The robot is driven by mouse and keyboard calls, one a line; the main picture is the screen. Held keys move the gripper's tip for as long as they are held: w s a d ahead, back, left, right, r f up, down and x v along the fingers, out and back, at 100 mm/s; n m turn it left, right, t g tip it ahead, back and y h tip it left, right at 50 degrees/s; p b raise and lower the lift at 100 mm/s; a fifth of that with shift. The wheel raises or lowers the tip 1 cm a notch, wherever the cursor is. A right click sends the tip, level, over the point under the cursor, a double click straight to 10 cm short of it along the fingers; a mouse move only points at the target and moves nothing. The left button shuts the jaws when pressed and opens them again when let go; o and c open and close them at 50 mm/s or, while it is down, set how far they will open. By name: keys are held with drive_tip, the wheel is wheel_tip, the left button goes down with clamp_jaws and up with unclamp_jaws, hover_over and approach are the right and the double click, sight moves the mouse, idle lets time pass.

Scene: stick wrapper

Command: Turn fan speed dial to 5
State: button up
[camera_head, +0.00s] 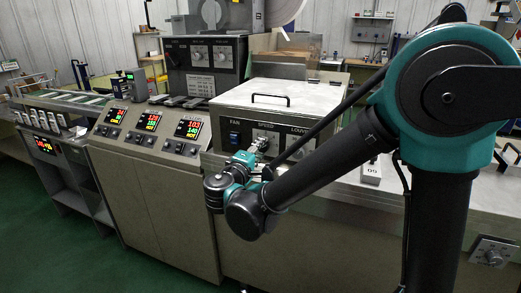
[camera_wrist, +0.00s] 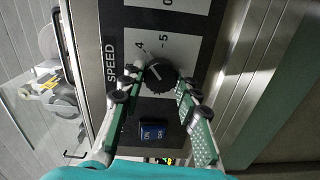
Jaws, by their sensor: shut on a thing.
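The fan speed dial (camera_wrist: 160,78) is a black round knob with a pale pointer line, on a white scale plate marked SPEED. In the wrist view the numbers 4 and 5 show above it. The pointer line slants to the upper left, roughly toward the 4; the exact setting is hard to read. My gripper (camera_wrist: 158,84) has one finger on each side of the dial and is shut on it. In the head view my gripper (camera_head: 261,146) is at the SPEED plate (camera_head: 266,136), where its fingers hide the dial.
A blue FAN rocker switch (camera_wrist: 153,132) sits just below the dial in the wrist view; in the head view the switch (camera_head: 234,138) is left of it. The LOUVER plate (camera_head: 298,142) is to the right, partly behind my arm. A lid handle (camera_head: 270,98) is above.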

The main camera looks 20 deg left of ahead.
drive_tip(key=m, duration=0.3)
drive_tip(key=shift+m, duration=2.2)
drive_tip(key=o, duration=1.2)
drive_tip(key=shift+c, duration=0.2)
drive_tip(key=shift+s, duration=0.15)
drive_tip(key=s, duration=1.1)
drive_tip(key=shift+s+a+r, duration=0.15)
drive_tip(key=shift+s+a, duration=0.2)
drive_tip(key=shift+a, duration=0.1)
